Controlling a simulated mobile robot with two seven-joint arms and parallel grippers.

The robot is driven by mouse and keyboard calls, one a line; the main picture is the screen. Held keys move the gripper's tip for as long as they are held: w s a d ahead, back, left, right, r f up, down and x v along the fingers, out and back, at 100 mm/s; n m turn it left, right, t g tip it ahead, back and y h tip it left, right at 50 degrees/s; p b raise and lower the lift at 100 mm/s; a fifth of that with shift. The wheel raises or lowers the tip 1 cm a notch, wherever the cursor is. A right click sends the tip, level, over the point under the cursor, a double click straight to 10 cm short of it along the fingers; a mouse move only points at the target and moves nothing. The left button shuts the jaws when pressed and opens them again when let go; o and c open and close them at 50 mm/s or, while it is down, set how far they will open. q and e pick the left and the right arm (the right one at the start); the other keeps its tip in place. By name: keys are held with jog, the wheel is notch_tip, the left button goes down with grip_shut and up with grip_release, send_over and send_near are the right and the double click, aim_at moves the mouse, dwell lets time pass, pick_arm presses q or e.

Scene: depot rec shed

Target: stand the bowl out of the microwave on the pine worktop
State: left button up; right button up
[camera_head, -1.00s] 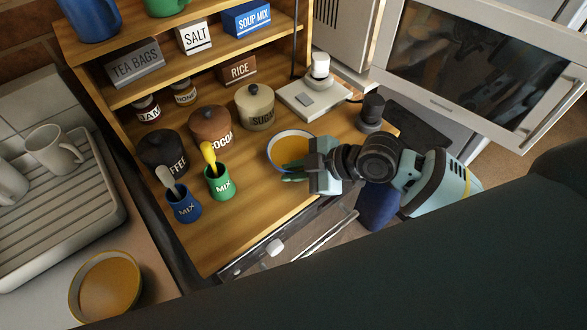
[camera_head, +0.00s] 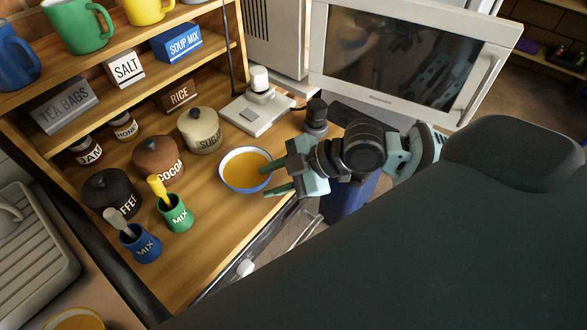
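The bowl (camera_head: 245,170), white-blue outside with orange-yellow inside, stands upright on the pine worktop (camera_head: 215,245), near its right-hand edge. My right gripper (camera_head: 271,180) is just right of the bowl, its two green fingers spread apart. The upper fingertip is close to the bowl's rim; I cannot tell whether it touches. The microwave's door (camera_head: 400,60) stands wide open at upper right, with a dark glass window. Its cavity is hidden from this view. My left gripper is not in view.
Left of the bowl stand sugar (camera_head: 199,132), cocoa (camera_head: 158,158) and coffee (camera_head: 112,194) jars, with green (camera_head: 176,214) and blue (camera_head: 140,245) mix pots. A white scale-like device (camera_head: 257,112) is behind it. Another yellow bowl (camera_head: 75,320) is at lower left. Worktop in front is clear.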

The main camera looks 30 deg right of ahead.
jog(key=shift+v, duration=2.7)
jog(key=shift+f, duration=0.15)
